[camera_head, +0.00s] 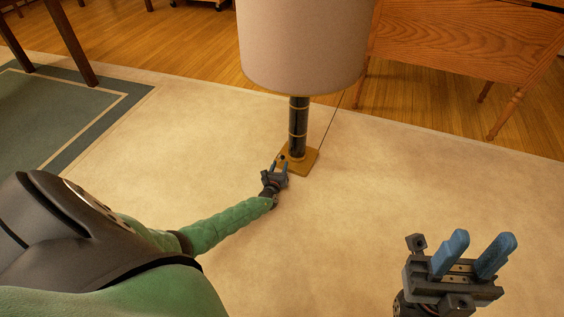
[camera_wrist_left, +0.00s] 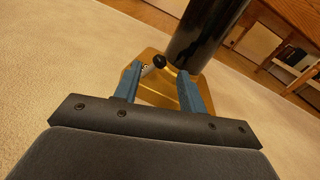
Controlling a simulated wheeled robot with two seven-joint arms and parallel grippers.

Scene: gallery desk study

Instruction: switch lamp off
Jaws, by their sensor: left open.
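The lamp stands upright in the head view, with a wide pale shade (camera_head: 304,45), a black post with gold bands (camera_head: 298,125) and a square gold base (camera_head: 308,160). In the left wrist view the black post (camera_wrist_left: 205,35) rises from the gold base (camera_wrist_left: 160,92). A small black knob (camera_wrist_left: 159,61) sits near the fingertips. My left gripper (camera_head: 280,167) is open at the base's near left corner; its blue fingers (camera_wrist_left: 157,75) stand on either side of the knob. Contact cannot be told. My right gripper (camera_head: 478,250) is open and empty, well to the right.
A cord (camera_head: 333,122) runs from behind the lamp toward the wooden furniture (camera_head: 465,45) at the back right. A dark wooden table leg (camera_head: 70,42) stands at the left on a green bordered rug (camera_head: 50,112). The pale floor covering (camera_head: 330,240) around the lamp is clear.

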